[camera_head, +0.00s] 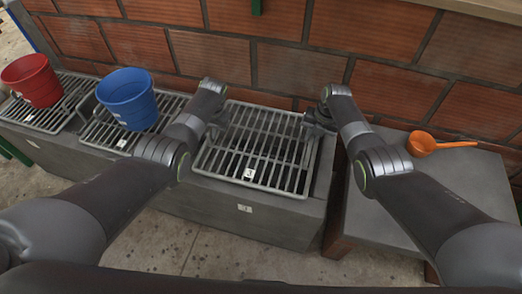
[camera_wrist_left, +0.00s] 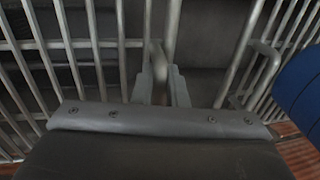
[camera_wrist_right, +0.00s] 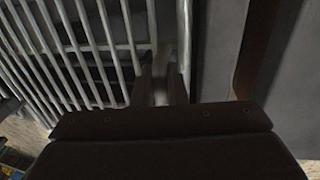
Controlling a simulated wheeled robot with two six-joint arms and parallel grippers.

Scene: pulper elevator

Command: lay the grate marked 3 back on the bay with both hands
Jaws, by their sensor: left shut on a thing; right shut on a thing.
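The grate marked 3 (camera_head: 225,178) is a grey barred metal panel with a white label (camera_head: 249,174) at its front edge. It lies over the third bay (camera_head: 245,225) of the grey block, roughly level, with a dark strip of the bay showing along its right side. I cannot tell whether it rests or hangs slightly above. My left gripper (camera_head: 217,126) is shut on its left side bar, also seen in the left wrist view (camera_wrist_left: 160,82). My right gripper (camera_head: 312,126) is shut on its right side bar, also seen in the right wrist view (camera_wrist_right: 162,82).
A blue bucket (camera_head: 127,98) stands on the neighbouring grate left of my left arm, and a red bucket (camera_head: 32,80) on the far-left one. An orange scoop (camera_head: 437,143) lies on the grey table (camera_head: 395,215) at right. A brick wall (camera_head: 275,65) runs close behind.

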